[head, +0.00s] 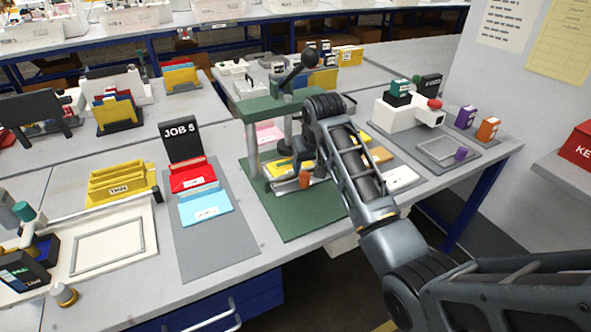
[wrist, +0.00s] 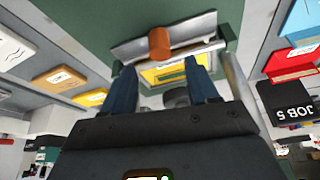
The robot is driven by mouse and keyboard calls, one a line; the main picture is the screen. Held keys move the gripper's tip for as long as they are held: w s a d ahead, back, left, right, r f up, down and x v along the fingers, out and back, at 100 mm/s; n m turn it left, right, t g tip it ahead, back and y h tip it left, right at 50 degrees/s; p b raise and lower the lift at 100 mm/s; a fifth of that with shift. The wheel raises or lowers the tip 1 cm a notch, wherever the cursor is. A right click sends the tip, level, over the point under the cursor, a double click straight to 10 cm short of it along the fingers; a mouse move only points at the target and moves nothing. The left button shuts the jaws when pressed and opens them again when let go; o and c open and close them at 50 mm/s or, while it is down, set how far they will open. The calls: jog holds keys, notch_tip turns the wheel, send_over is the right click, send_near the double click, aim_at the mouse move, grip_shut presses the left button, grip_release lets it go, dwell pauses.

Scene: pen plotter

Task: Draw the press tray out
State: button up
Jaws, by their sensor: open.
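The press has a green frame (head: 272,108) with a black ball lever and stands on a green base (head: 305,218). The press tray (wrist: 205,24) is a grey metal drawer between the posts, with an orange-brown knob (wrist: 158,44) on its front. A yellow piece (wrist: 182,70) lies in the tray. In the head view the knob (head: 305,179) shows at the tray's front, facing the table edge. My gripper (wrist: 161,76) is open, its two blue fingers spread on either side of the knob's line, apparently short of it. In the head view my arm partly hides the press and gripper.
Left of the press is a grey mat (head: 215,245) with red and light-blue folders and a JOB 5 sign (head: 181,140). Right of it lie yellow, tan and white pads (head: 400,178). A white stamping machine (head: 400,112) stands farther right. The front of the green base is clear.

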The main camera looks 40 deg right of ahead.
aim_at(305, 175)
jog(key=x, duration=0.7)
jog(key=shift+w+d+f, duration=0.1)
jog(key=shift+f, duration=0.15)
grip_shut()
dwell(0.3)
